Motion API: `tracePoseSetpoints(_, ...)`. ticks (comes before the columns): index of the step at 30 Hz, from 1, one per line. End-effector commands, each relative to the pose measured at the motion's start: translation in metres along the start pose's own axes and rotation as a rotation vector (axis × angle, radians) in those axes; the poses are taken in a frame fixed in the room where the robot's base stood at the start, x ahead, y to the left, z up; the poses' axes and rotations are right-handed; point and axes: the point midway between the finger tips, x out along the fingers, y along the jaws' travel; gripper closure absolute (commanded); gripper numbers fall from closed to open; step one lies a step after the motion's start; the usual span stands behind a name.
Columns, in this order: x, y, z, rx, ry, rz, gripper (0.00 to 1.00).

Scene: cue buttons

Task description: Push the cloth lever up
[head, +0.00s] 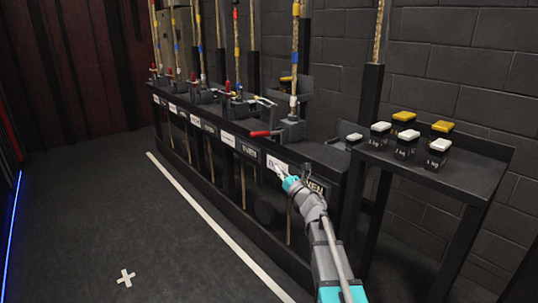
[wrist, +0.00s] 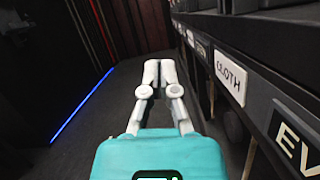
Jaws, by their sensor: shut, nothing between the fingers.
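A white label reading CLOTH (wrist: 230,77) is on the rail front in the wrist view, right of my gripper. In the head view a white label (head: 274,164) sits just behind my fingertips, its text too small to read. Above it, a red-handled lever (head: 266,133) sticks out roughly level from a dark rope-lock block (head: 292,130); it appears to be the cloth lever. My gripper (head: 281,171) is below this lever, in front of the rail and apart from the lever. In the wrist view my gripper (wrist: 159,73) is shut and empty. No lever shows clearly there.
Several other red-handled levers, such as one (head: 228,87) standing upright, line the rail to the left. The floor (head: 110,215) on the left is clear.

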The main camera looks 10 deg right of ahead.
Motion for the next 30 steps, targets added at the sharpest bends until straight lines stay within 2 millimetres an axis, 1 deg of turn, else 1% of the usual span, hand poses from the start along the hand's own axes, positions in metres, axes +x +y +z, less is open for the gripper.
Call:
tracePoseSetpoints(5, 0.012, -0.001, 0.001, 0.001, 0.0, 0.001, 1.0)
tracePoseSetpoints(8, 0.022, -0.001, 0.001, 0.001, 0.0, 0.001, 1.0)
tracePoseSetpoints(24, 0.104, -0.001, 0.002, 0.002, 0.0, 0.0, 1.0)
tracePoseSetpoints(30, 0.113, 0.0, 0.017, 0.001, 0.0, -0.001, 1.0)
